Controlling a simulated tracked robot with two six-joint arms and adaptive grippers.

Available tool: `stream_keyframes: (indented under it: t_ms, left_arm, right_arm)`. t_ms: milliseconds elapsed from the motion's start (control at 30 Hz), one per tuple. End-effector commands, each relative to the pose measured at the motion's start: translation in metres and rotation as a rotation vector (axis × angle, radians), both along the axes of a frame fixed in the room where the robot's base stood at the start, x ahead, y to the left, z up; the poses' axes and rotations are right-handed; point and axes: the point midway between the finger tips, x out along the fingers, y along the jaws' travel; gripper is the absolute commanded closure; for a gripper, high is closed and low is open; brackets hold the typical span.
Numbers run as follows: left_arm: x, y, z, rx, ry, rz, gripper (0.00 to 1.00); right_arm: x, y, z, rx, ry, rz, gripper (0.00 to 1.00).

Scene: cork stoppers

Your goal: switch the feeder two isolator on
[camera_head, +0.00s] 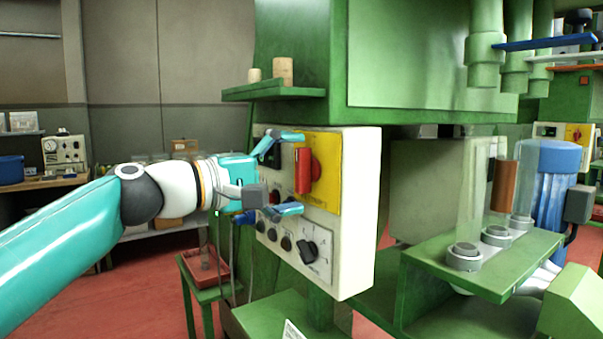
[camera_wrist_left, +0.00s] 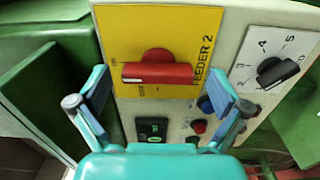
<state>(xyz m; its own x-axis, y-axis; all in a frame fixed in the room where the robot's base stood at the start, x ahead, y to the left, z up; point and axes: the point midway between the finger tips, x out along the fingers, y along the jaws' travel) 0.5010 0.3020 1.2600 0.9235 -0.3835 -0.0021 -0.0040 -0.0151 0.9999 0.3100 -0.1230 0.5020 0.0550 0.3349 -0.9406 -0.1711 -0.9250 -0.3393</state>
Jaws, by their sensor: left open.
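The feeder two isolator is a red rotary handle (camera_head: 303,171) on a yellow plate (camera_head: 326,150), on a cream control panel (camera_head: 364,220). The handle stands upright in the head view. In the wrist view the red handle (camera_wrist_left: 158,73) lies crosswise on the yellow plate (camera_wrist_left: 120,35), which reads "FEEDER 2"; the smaller position marks are not legible. My left gripper (camera_head: 290,174) is open in front of the panel, one finger higher and one lower. In the wrist view its fingers (camera_wrist_left: 160,88) stand either side of the handle, apart from it. My right gripper is not seen.
A black selector knob (camera_head: 309,251) with a number scale and several small buttons sit lower on the panel. A green shelf (camera_head: 275,92) with two corks juts out above. A green stand (camera_head: 485,262) with clear tubes and a blue ribbed container (camera_head: 551,165) are at right.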

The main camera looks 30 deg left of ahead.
Motion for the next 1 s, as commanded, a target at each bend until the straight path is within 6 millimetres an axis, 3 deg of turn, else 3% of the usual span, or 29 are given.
stream_keyframes:
  t_ms: [300, 500, 1000]
  left_arm:
    - [-0.058, 0.027, -0.001, -0.001, 0.001, 0.008, 0.00]
    - [-0.083, 0.037, -0.001, -0.001, 0.001, 0.005, 0.00]
    - [-0.092, 0.039, -0.001, 0.000, 0.000, 0.000, 0.00]
  right_arm:
    - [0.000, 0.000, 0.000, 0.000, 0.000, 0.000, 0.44]
    - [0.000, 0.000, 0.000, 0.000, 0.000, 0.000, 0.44]
    - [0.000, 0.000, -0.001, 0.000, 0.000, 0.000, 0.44]
